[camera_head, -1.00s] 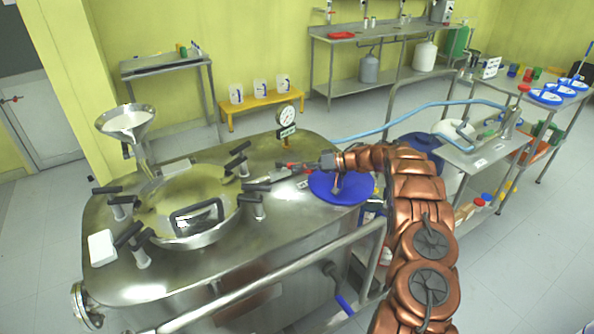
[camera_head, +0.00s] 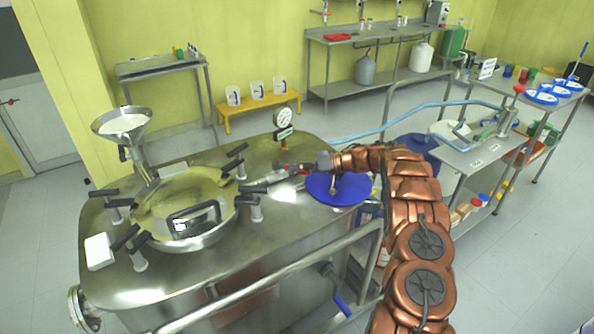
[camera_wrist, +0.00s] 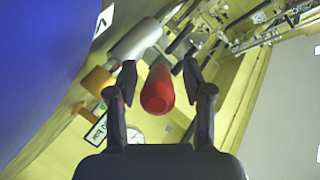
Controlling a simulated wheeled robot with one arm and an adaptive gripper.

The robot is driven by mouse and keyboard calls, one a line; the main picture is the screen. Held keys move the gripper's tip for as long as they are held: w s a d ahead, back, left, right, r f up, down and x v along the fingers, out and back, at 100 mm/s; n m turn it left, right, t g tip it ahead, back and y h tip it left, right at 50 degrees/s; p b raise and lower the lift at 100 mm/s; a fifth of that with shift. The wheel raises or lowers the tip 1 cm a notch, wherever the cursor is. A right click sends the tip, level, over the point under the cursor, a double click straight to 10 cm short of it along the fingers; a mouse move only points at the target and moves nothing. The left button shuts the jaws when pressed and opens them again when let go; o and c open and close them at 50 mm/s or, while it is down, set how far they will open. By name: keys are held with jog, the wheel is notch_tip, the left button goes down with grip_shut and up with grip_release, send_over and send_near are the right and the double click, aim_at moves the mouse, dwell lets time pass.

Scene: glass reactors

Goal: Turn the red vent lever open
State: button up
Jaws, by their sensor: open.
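The red vent lever (camera_wrist: 158,90) shows in the wrist view as a rounded red handle. It lies between the two open fingers of my gripper (camera_wrist: 159,82), with a gap visible on each side. In the head view my gripper (camera_head: 284,169) is low over the reactor lid, between the gauge and the blue round cover. A small red part shows at its tip there, but the lever is mostly hidden by the gripper.
The steel reactor (camera_head: 290,225) carries a round hatch (camera_head: 160,205) with several black-handled clamps close to the gripper's left. A pressure gauge (camera_head: 283,118) stands just behind. A blue cover (camera_head: 352,190) lies under the wrist. A funnel (camera_head: 121,122) stands at the far left.

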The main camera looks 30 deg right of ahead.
jog(key=shift+d, duration=0.15)
jog(key=v, duration=1.1)
jog(key=shift+s+d+r, duration=0.1)
jog(key=shift+s+d, duration=0.15)
jog(key=shift+d, duration=0.05)
jog(key=shift+c, duration=0.2)
